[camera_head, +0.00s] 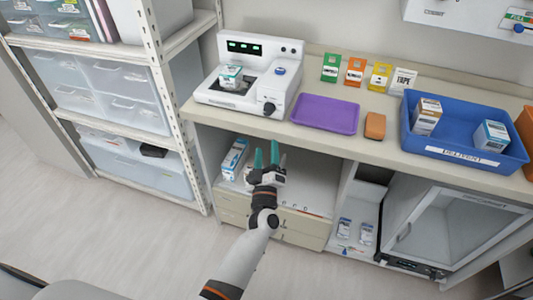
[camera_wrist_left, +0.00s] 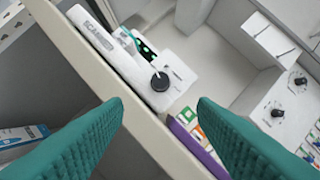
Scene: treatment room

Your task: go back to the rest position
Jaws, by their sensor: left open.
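My left gripper (camera_head: 267,160) is open, with two teal fingers. In the head view it is in front of the counter's front edge, over the open shelf below. In the left wrist view its fingers (camera_wrist_left: 160,115) are spread apart with nothing between them. The counter edge and the white scanner device (camera_wrist_left: 150,75) show beyond them. My right gripper is in neither view.
A shelving rack (camera_head: 165,90) stands left. Floor (camera_head: 120,240) at lower left is clear.

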